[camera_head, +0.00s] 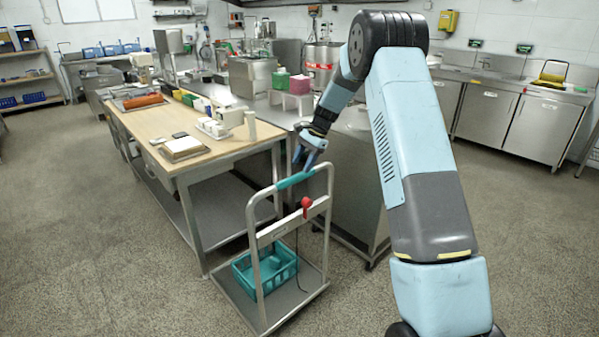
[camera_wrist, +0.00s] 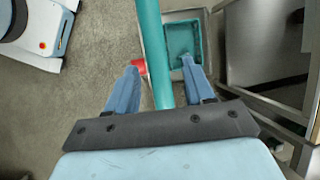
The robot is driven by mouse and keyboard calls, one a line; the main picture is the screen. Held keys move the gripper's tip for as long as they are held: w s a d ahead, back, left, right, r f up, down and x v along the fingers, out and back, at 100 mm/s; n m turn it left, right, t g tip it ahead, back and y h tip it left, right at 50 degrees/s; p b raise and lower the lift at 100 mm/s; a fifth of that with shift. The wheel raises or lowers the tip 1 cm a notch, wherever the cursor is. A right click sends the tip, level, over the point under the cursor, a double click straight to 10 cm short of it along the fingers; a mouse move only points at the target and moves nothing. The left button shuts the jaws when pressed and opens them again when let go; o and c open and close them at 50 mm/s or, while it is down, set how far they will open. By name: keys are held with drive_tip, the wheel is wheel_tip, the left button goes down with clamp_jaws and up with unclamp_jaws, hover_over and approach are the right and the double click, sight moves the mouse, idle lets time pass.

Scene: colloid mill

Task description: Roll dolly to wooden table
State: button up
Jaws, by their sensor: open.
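The dolly (camera_head: 329,228) is a metal cart with an upright frame, a teal grip on its top bar and a flat deck. A red knob (camera_head: 306,203) sits on its frame, and a teal basket (camera_head: 264,270) stands on the deck. The wooden table (camera_head: 205,149) is just left of and behind the dolly, with metal legs and a lower shelf. My gripper (camera_head: 305,160) is at the teal grip. In the wrist view, the open fingers (camera_wrist: 160,82) stand on both sides of the teal bar (camera_wrist: 152,50). I cannot tell whether they touch it.
A steel cabinet (camera_head: 352,180) stands close behind and right of the dolly. A tray with a white block (camera_head: 183,146) and several containers sit on the table. Steel cabinets (camera_head: 487,110) line the back right. Floor (camera_head: 100,265) is clear at the left and front.

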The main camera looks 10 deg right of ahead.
drive_tip(key=v, duration=0.8)
drive_tip(key=shift+d+r, duration=0.15)
drive_tip(key=shift+r, duration=0.1)
drive_tip(key=shift+w, duration=0.1)
drive_tip(key=s+r+n+t+h, duration=0.1)
drive_tip(key=s+r+n, duration=0.2)
drive_tip(key=s+r, duration=0.75)
drive_tip(key=s+r+n+t+h, duration=0.2)
drive_tip(key=s+r, duration=0.5)
drive_tip(key=s, duration=0.6)
drive_tip(key=s+d+f+n+t+h, duration=0.1)
drive_tip(key=s+n, duration=0.2)
drive_tip(key=s, duration=1)
drive_tip(key=s+d+f+n+t+h, duration=0.1)
drive_tip(key=s+d+n+t, duration=0.1)
drive_tip(key=s, duration=1.1)
drive_tip(key=shift+n, duration=0.4)
